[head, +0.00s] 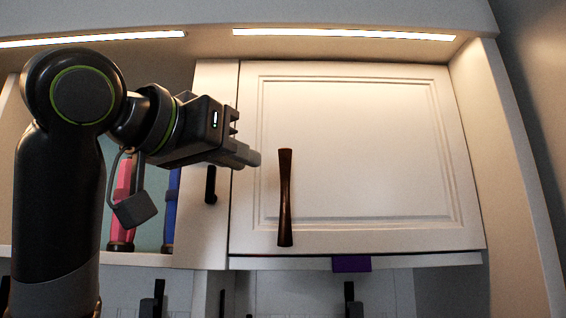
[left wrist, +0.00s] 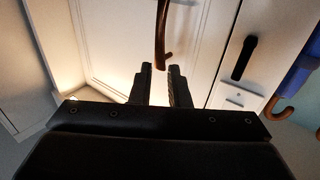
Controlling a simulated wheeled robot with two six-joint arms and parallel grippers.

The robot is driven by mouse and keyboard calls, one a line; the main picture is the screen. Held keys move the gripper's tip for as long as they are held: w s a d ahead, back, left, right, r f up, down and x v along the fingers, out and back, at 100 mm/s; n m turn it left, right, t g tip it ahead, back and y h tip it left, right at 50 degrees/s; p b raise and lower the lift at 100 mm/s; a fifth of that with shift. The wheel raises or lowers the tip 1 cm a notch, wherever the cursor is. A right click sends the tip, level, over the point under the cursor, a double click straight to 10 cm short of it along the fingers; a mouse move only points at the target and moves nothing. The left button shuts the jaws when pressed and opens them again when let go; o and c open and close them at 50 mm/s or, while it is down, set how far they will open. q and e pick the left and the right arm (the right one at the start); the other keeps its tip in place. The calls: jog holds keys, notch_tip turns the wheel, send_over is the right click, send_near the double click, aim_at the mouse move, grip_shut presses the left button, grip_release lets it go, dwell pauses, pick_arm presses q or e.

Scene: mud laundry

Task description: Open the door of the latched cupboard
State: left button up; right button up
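The cupboard door (head: 370,150) is a white framed panel and looks shut. A dark brown upright handle (head: 285,198) is fixed near its left side; it also shows in the left wrist view (left wrist: 162,35). A small black latch-like piece (head: 210,185) is on the white strip left of the door; a black bar (left wrist: 243,60) shows on a panel in the left wrist view. My left gripper (head: 254,157) is at the door's left edge, just left of the handle's upper end. Its fingers (left wrist: 162,86) are apart, with the handle's end beyond the gap. My right gripper is out of view.
An open shelf left of the door holds a pink item (head: 122,200) and a blue item (head: 171,210). A purple block (head: 351,263) sits under the door's lower edge. A side wall (head: 500,150) bounds the cupboard on the right. Dark hooks (head: 353,300) hang below.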

aim_at(283, 178)
pick_arm(q)
jog(key=p+x, duration=0.1)
jog(key=x, duration=0.5)
jog(key=shift+p, duration=0.35)
jog(key=p+x, duration=0.1)
jog(key=x, duration=0.2)
jog(key=shift+w+d+p, duration=0.15)
jog(key=shift+w+p, duration=0.15)
jog(key=shift+p, duration=0.25)
jog(key=shift+p+x, duration=0.3)
jog(key=shift+x, duration=0.85)
jog(key=shift+s+f, duration=0.1)
jog(key=shift+c, duration=0.9)
grip_shut()
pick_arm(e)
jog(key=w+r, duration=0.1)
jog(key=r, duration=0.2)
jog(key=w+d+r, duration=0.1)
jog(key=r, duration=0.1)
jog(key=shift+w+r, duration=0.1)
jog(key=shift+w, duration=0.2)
